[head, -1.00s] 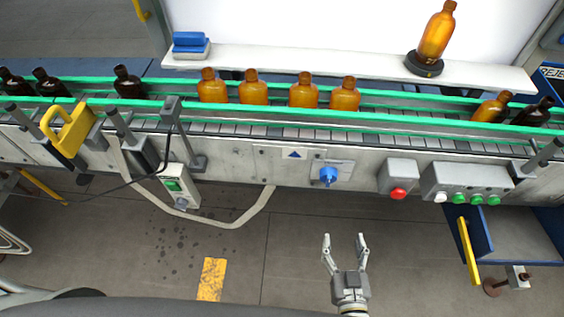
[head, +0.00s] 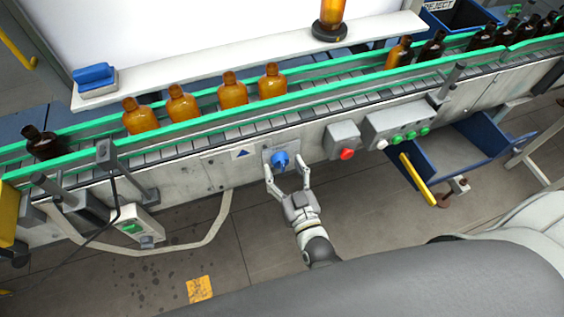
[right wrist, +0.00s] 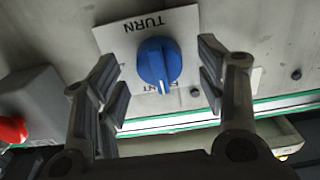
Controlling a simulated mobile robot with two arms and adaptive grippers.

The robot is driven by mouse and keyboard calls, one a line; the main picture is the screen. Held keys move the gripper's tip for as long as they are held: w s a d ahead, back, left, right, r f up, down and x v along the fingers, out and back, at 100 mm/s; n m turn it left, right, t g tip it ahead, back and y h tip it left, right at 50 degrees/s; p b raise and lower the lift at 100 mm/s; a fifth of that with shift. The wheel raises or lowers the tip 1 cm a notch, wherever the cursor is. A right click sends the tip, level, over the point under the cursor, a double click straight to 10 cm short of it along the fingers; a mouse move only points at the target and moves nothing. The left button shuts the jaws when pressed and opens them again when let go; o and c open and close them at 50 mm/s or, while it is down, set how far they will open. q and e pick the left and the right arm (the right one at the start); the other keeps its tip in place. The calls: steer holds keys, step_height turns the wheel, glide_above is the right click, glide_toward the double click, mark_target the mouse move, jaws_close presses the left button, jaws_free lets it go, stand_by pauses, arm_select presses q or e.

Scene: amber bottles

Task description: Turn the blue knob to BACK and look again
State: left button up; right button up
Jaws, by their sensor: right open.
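The blue knob (head: 279,159) is on a pale plate on the front of the conveyor. In the right wrist view the knob (right wrist: 158,62) has a white mark at its lower end. My left gripper is not in view.
Several amber bottles (head: 182,104) and dark bottles stand between the green rails of the conveyor (head: 205,126). A red button (head: 347,154) and a box with green buttons (head: 398,128) are right of the knob. A blue bin (head: 462,150) with a yellow handle is further right.

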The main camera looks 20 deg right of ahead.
steer(key=shift+w, duration=0.9)
steer(key=c, duration=1.1)
